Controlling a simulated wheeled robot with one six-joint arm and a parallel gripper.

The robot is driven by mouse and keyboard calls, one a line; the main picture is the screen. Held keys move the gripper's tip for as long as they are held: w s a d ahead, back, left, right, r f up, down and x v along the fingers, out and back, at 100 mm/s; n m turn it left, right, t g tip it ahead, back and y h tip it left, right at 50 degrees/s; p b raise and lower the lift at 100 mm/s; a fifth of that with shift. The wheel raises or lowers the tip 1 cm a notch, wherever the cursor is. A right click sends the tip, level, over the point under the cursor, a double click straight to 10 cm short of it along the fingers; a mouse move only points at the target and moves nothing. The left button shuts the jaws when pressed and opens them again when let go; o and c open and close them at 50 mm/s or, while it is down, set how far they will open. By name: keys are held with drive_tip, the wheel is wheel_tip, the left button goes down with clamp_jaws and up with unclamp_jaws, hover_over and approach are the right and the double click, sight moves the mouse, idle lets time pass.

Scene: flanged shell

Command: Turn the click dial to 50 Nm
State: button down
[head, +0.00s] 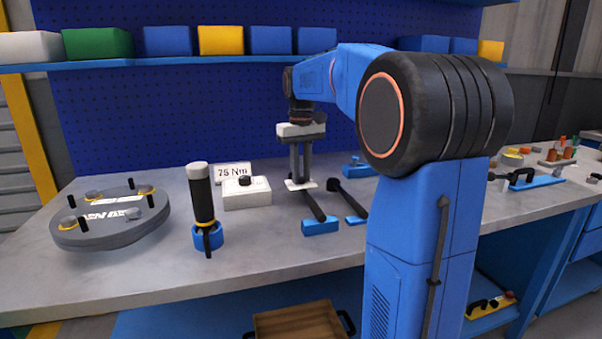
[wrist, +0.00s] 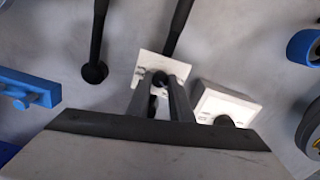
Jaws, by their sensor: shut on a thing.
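My gripper (head: 300,182) points down, its fingers shut on a small dark knob (wrist: 158,80) that I take to be the click dial. The knob is on a small white plate (head: 293,186) with faint marks, also under the fingertips in the wrist view (wrist: 146,63). A dark rod runs away from this plate. The fingers hide part of the knob, and its setting cannot be read. A white sign (head: 233,172) reads "75 Nm". It stands behind a white box (head: 246,197) with a black knob on top, which is beside my gripper in the wrist view (wrist: 222,105).
Dark-handled tools rest by a blue block (head: 320,226) close to my gripper. A black cylinder tool (head: 202,197) stands in a blue ring at left. A grey flanged disc (head: 112,222) lies further left. A blue fixture (head: 357,170) is behind.

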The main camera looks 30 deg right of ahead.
sight(301, 178)
drive_tip(key=m, duration=0.4)
drive_tip(key=shift+m, duration=0.3)
idle(0.3)
drive_tip(key=c, duration=1.6)
unclamp_jaws()
drive_tip(key=shift+r, duration=0.1)
wheel_tip(301, 178, up, 17)
drive_tip(key=shift+r, duration=0.1)
